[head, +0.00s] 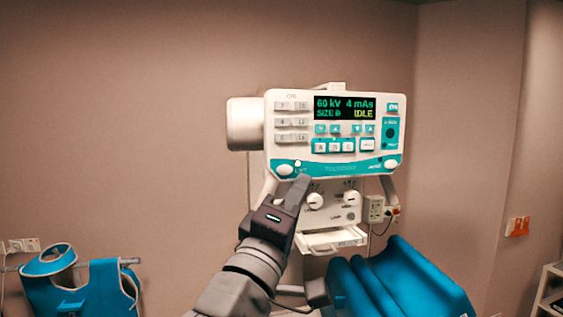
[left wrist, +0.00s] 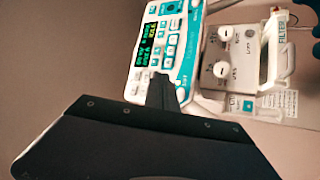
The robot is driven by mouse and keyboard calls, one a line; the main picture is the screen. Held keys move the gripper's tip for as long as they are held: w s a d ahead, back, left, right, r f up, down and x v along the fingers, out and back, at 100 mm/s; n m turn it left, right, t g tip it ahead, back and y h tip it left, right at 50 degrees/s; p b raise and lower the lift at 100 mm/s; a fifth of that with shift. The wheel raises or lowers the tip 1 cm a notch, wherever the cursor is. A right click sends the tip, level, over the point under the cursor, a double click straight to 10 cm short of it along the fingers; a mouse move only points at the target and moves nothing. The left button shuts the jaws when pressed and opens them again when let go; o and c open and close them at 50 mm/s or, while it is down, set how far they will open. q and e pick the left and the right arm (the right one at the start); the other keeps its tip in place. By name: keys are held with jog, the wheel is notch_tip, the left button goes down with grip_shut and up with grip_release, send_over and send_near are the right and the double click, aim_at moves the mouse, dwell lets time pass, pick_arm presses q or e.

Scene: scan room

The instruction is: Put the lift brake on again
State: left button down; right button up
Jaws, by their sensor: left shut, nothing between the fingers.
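The control panel (head: 335,130) is a white and teal box on the X-ray unit's head. Its display (head: 345,107) reads 60 kV, 4 mAs and IDLE. A white oval button (head: 285,170) is at the panel's lower left, beside a small label that seems to read LIFT, with a small light above it. My left gripper (head: 303,181) is shut and empty, its tip just below and right of that label. Whether it touches the panel I cannot tell. In the left wrist view the shut fingers (left wrist: 160,88) overlap the panel's edge (left wrist: 183,68) near the label. My right gripper is out of view.
Below the panel is a white collimator box with two knobs (head: 315,201). A teal padded piece (head: 400,285) stands at the lower right. A teal apron (head: 80,290) hangs on the left wall. The wall behind is bare.

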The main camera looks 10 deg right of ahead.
pick_arm(q)
jog(key=p, duration=0.3)
send_near(292, 165)
jog(key=shift+s+d+r+x, duration=0.1)
jog(key=shift+s+x, duration=0.05)
jog(key=shift+x, duration=0.65)
jog(key=shift+s+d+r+x, duration=0.1)
jog(key=shift+x, duration=0.7)
jog(key=shift+s+d+r+x, duration=0.1)
jog(key=shift+s+x, duration=0.05)
jog(key=shift+x, duration=0.65)
jog(key=shift+w, duration=0.15)
jog(key=shift+w, duration=0.3)
jog(key=shift+w, duration=0.4)
dwell(0.6)
dwell(0.3)
jog(key=shift+s+f+b, duration=0.15)
jog(key=shift+s+b, duration=0.4)
jog(key=shift+s, duration=0.3)
